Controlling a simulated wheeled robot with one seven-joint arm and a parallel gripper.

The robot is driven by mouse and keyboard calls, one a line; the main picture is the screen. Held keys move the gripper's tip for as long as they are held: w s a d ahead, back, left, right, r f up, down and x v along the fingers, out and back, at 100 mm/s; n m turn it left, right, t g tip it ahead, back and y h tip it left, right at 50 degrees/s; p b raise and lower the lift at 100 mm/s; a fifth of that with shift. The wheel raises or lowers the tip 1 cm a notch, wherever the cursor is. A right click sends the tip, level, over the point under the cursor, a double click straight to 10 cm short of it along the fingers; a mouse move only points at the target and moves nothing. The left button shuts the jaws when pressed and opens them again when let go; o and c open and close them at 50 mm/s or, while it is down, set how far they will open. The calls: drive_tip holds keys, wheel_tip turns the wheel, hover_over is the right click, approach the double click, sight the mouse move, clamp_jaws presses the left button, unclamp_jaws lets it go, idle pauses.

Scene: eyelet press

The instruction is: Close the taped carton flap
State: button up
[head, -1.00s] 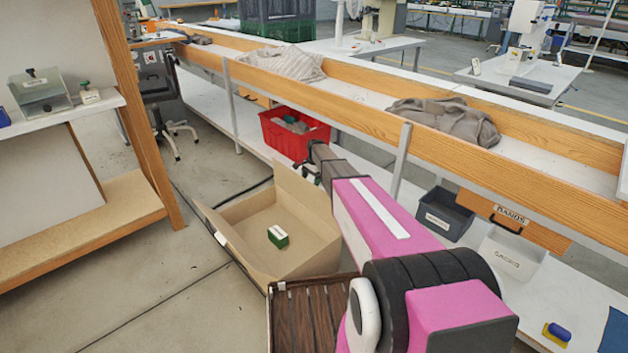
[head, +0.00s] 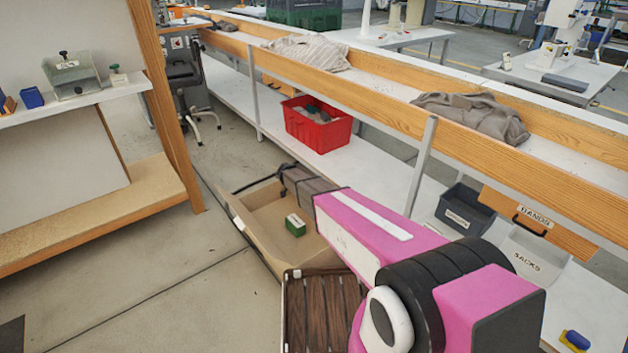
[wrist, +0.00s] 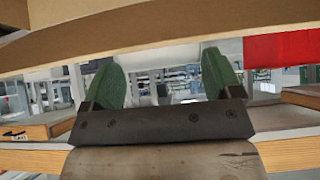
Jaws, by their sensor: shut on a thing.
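The open brown carton (head: 263,238) stands on the floor in the head view. A green block with a pale top (head: 295,225) lies inside it. A left-side flap leans outward and bears a white tape piece (head: 240,223). My gripper (head: 262,180) is at the carton's far edge, and my forearm hides part of that side. In the wrist view, the green fingers of my gripper (wrist: 162,75) stand apart at a cardboard flap (wrist: 160,38) that crosses the picture. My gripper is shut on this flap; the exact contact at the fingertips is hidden.
A red bin (head: 318,128) sits on the low white shelf behind the carton. The long wooden-edged bench (head: 400,105) runs along the right. Wooden shelving (head: 90,215) stands at left. Floor between shelving and carton is clear.

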drive_tip(key=s+a+f+t+h, duration=0.2)
drive_tip(key=a+f, duration=0.3)
drive_tip(key=f, duration=0.4)
drive_tip(key=shift+s+h, duration=0.6)
drive_tip(key=shift+h, duration=0.1)
drive_tip(key=shift+f, duration=0.2)
drive_tip(key=o, duration=1.1)
drive_tip(key=shift+d, duration=0.1)
drive_tip(key=shift+r, duration=0.1)
drive_tip(key=v, duration=0.7)
drive_tip(key=shift+s, duration=0.2)
drive_tip(key=shift+a, duration=0.25)
